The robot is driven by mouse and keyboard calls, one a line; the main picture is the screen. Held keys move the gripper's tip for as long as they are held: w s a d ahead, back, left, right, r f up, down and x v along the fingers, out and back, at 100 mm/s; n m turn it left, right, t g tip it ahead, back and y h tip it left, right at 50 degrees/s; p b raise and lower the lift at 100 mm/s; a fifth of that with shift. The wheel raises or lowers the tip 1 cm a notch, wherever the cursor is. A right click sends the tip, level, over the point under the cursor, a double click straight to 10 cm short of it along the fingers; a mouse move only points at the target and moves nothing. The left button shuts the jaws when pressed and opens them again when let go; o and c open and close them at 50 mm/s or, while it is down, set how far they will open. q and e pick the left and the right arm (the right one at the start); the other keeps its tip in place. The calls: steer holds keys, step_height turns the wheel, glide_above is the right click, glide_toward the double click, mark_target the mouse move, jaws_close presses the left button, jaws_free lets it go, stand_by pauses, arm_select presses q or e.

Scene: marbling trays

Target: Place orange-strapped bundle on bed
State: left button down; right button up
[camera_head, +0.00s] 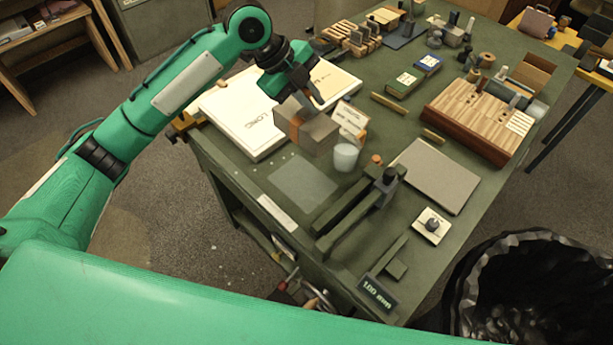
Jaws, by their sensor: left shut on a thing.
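The orange-strapped bundle (318,135) is a grey-brown block with an orange band at its left part. My left gripper (308,98) is shut on it from above, at the near right edge of a white lettered box. I cannot tell whether the bundle's underside touches anything. A pale grey rectangle (303,184) lies on the green table nearer to me, with nothing on it. A flat grey plate (436,175) lies farther right, also bare. Which of these is the bed is not clear from the picture. My right gripper is not in view.
A white cup (345,157) and a small upright card (350,118) stand close beside the bundle. A dark green bar fixture (350,215) stands right of the pale rectangle. The white box (250,125) lies behind. A wooden slatted block (480,118) stands right.

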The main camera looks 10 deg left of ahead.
arm_select(q)
step_height(320, 180, down, 19)
steer(key=p, duration=0.2)
steer(key=shift+f+p, duration=0.2)
steer(key=shift+p, duration=0.2)
steer(key=shift+f, duration=0.1)
steer(key=c, duration=1.5)
jaws_free()
steer(key=shift+o, duration=0.2)
